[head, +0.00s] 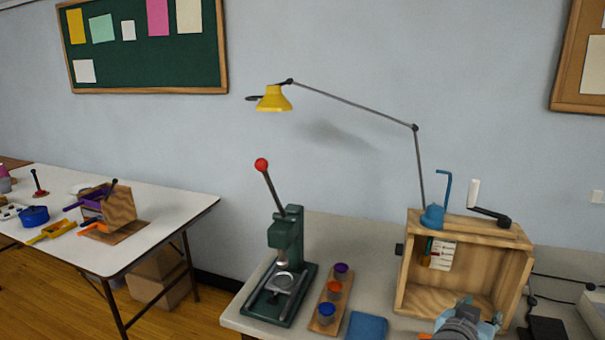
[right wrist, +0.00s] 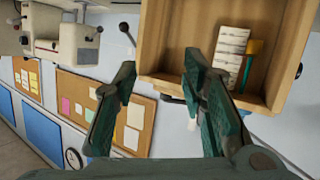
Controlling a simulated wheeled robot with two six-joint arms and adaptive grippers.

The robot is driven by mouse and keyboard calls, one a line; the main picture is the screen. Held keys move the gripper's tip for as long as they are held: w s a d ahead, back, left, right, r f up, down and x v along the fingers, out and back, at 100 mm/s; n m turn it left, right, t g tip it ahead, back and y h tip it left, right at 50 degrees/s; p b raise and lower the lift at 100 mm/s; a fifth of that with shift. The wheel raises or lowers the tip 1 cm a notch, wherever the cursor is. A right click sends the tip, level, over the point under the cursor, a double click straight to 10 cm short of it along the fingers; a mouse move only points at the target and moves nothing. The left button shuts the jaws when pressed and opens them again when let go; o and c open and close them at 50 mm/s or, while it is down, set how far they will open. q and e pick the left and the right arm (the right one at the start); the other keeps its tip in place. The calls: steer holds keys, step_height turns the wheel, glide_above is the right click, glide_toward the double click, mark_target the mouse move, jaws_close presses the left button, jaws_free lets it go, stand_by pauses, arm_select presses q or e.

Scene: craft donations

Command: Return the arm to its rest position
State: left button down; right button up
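My right gripper (head: 467,318) shows at the bottom of the head view, in front of the open wooden box (head: 416,299). In the right wrist view my right gripper (right wrist: 160,72) has its two green fingers spread apart, with nothing between them. The wooden box also shows in the right wrist view (right wrist: 155,35), close beyond the fingers. A white label card (right wrist: 231,50) and a thin coloured item are inside it. In the head view the gripper hides part of the box's lower front. My left gripper is in neither view.
A green lever press (head: 287,240) stands left of the box on the table. A wooden strip with several coloured cups (head: 334,290) and a blue pad (head: 367,327) lie between them. A yellow lamp (head: 274,99) reaches overhead. A white table (head: 165,212) stands at left.

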steer(key=s+a+f+n+g+y, duration=0.25)
steer(key=s+f+n+y, duration=0.2)
steer(key=s+f, duration=0.95)
steer(key=s+a+f+n+g+y, duration=0.2)
steer(key=s+a+f+y, duration=0.15)
steer(key=s, duration=0.45)
steer(key=s+a+f+n+g+y, duration=0.2)
steer(key=s+a+f, duration=0.3)
steer(key=s, duration=0.4)
step_height(320, 180, down, 18)
steer(key=d+p, duration=0.2)
steer(key=s+d+f+g+p, duration=0.1)
steer(key=s+f+g, duration=0.1)
steer(key=s+f, duration=0.9)
steer(key=s, duration=0.3)
steer(key=shift+s, duration=0.2)
